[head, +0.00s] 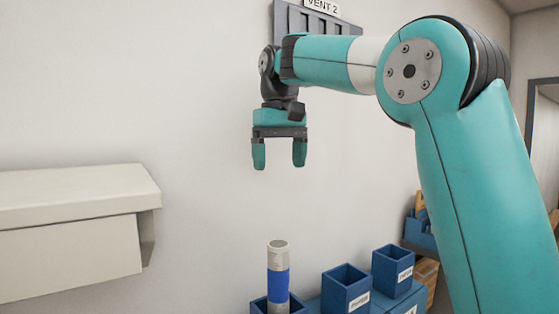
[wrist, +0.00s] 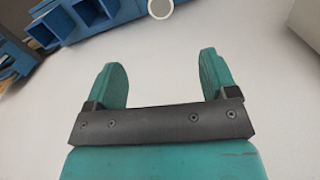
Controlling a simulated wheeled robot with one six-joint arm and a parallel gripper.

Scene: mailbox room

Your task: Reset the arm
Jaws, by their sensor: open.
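My gripper (head: 279,155) hangs fingers-down in the head view, in front of the white wall. Its two teal fingers are apart with nothing between them. The wrist view also shows my gripper (wrist: 162,80) open and empty. My teal arm reaches in from the right of the head view and bends down at the wrist. The gripper is well above a grey tube with a blue band (head: 278,280), which stands upright in a blue bin (head: 259,306). The tube's round end (wrist: 160,8) shows at the top edge of the wrist view.
Two blue labelled bins (head: 345,291) (head: 392,268) stand right of the tube. A cream box (head: 75,235) is on the left. A dark vent (head: 312,20) labelled "VENT 2" is on the wall behind my arm. The wall between box and gripper is clear.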

